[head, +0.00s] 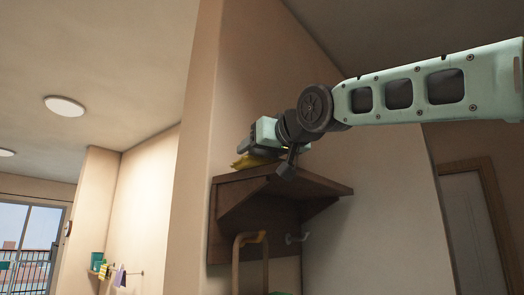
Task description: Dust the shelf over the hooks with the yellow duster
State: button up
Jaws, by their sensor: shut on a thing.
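The brown wooden shelf (283,180) is fixed to the wall near the middle of the head view, seen from below. Only a yellow edge of the duster shows, low at the shelf's upper edge. The gripper's fingers and the shelf's top surface are mostly hidden, so I cannot tell whether the duster touches the wood.
A wall corner (203,150) stands just left of the shelf. A door (470,225) is at the right. Far left, a small wall rack (125,271) holds coloured cloths near a window (30,255). Open air lies in front of the shelf.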

jog(key=shift+r+p, duration=2.55)
jog(key=shift+r, duration=0.5)
jog(key=shift+r+p, duration=1.35)
jog(key=shift+r, duration=0.25)
jog(key=shift+d+f, duration=0.1)
